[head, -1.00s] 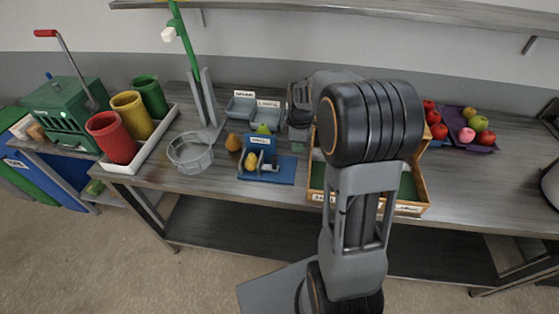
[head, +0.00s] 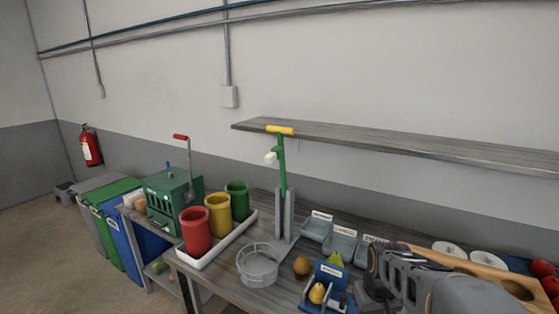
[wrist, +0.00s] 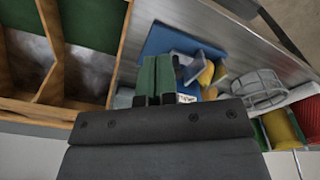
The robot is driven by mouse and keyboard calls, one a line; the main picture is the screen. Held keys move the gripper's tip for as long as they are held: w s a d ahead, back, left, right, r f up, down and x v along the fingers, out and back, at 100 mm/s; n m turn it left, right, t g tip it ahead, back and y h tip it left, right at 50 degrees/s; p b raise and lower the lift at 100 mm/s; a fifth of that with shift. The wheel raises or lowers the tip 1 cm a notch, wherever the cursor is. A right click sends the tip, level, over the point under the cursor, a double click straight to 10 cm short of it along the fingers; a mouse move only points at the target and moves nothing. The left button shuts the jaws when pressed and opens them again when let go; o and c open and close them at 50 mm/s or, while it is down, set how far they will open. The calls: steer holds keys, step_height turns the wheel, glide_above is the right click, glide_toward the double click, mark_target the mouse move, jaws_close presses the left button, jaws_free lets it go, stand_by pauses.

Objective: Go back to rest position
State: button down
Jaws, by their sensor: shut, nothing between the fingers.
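My gripper (wrist: 155,80) shows in the wrist view with its two green-padded fingers together and nothing between them. It points down above the bench, between a wooden compartment box and a blue stand. In the head view my arm reaches in from the lower right corner, and its fingertips are hard to make out there.
The wooden box (wrist: 118,50) is close on the left. Red, yellow and green cups (head: 196,230) stand at left. A shelf (head: 400,148) overhangs the back.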

steer(key=s+a+r+m+t, duration=0.1)
steer(key=s+a+r+t, duration=0.2)
steer(key=s+r, duration=0.3)
steer(key=shift+s+a+r+t, duration=0.15)
steer(key=shift+s+a+t, duration=0.15)
steer(key=shift+s+a, duration=0.55)
steer(key=shift+w, duration=0.15)
stand_by(2.1)
